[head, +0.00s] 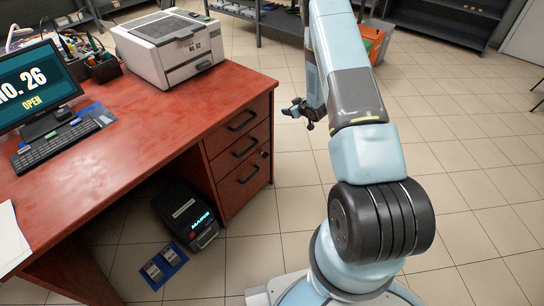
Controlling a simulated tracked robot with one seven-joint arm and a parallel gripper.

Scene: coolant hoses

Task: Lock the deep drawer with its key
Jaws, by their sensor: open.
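The red desk (130,115) has a pedestal with three drawers, each with a dark handle. The deep drawer (238,194) is the lowest and looks shut. A small dark round spot, apparently its lock (264,154), shows near its upper right corner. I cannot make out a key in the lock or elsewhere. My gripper (296,112) is open, in the air to the right of the drawer fronts and apart from them. It is small and dark in this view, and I cannot see anything between its fingers.
A printer (168,48) stands on the desk's far end. A monitor (38,85) and keyboard (62,138) are at the left. A dark machine (187,213) and a blue mat (163,266) lie under the desk. An orange box (373,43) stands behind my arm. The tiled floor at right is clear.

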